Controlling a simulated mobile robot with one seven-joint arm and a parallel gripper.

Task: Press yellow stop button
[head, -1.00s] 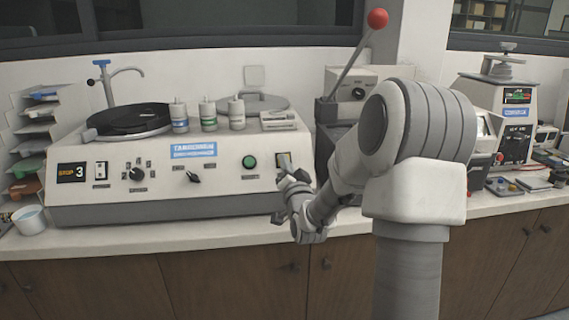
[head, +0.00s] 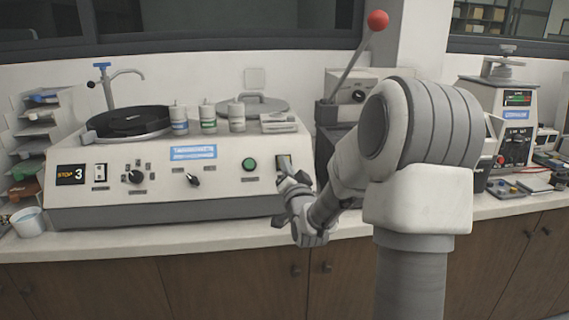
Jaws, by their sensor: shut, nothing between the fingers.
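The white polishing machine (head: 110,190) stands on the counter, with a green round button (head: 249,164) on its front. To the right of that is a small dark-framed, yellowish switch plate (head: 284,162), partly hidden by my gripper. I cannot tell clearly whether it is the yellow stop button. My gripper (head: 281,178) is shut and empty, just in front of and below that plate. Whether it touches the plate cannot be told.
A lever with a red ball (head: 377,20) rises from the mounting press behind my arm. Several bottles (head: 208,116) stand on the machine. A white cup (head: 28,221) is at the far left. The front counter strip (head: 150,238) is clear.

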